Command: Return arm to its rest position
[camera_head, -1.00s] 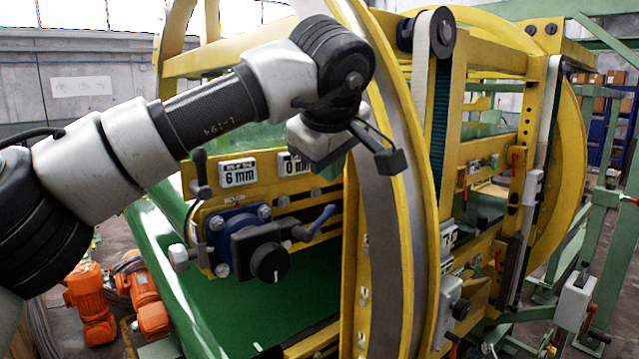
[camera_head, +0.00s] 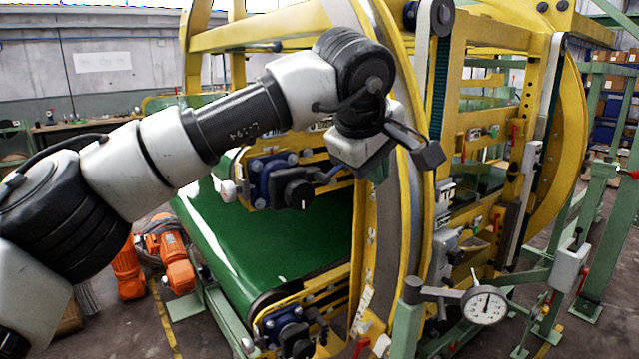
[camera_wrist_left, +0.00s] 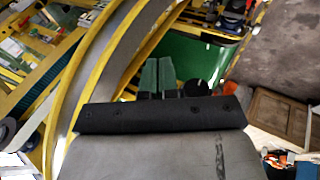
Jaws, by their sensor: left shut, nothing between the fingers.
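My left arm (camera_head: 180,145) comes in from the left and reaches across in front of the yellow ring machine (camera_head: 398,230). Its wrist is bent downward at the yellow ring. My left gripper (camera_head: 379,172) hangs below the wrist and is mostly hidden behind it. In the left wrist view its two green fingers (camera_wrist_left: 158,76) stand side by side, shut and empty. The ring's curved rim passes to the left of the fingers there. I cannot tell the exact gap between gripper and ring. My right gripper is not in view.
The green conveyor belt (camera_head: 280,235) and a black knob (camera_head: 298,195) lie left of the ring. A dial gauge (camera_head: 484,305) stands at the lower right. Orange motors (camera_head: 170,262) sit on the floor at left. Green posts (camera_head: 600,200) stand at right.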

